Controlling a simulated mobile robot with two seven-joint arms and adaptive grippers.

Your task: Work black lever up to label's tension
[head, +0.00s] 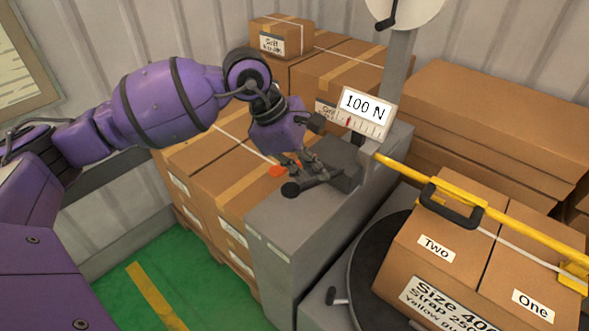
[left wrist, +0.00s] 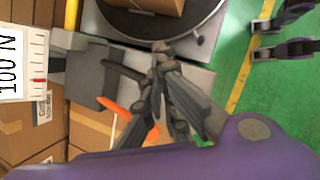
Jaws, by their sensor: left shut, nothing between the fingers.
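The black lever (head: 318,181) with a round knob at its end sticks out from the grey machine, low and to the left of the label. My left gripper (head: 322,172) is shut and empty at the lever; I cannot tell whether it touches. In the left wrist view, the left gripper's fingertips (left wrist: 160,48) are together and the lever (left wrist: 125,70) runs behind the fingers. The white label (head: 362,104) reads "100 N" above a scale with a red pointer (head: 348,122); the label also shows in the left wrist view (left wrist: 10,65).
Strapped cartons (head: 465,240) stand on a dark round turntable (head: 362,268) at the right, under a yellow arm (head: 500,215) with a black handle (head: 450,208). More cartons (head: 235,190) stand behind and left of the grey machine (head: 285,225). Green floor (head: 215,280) is open at lower left.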

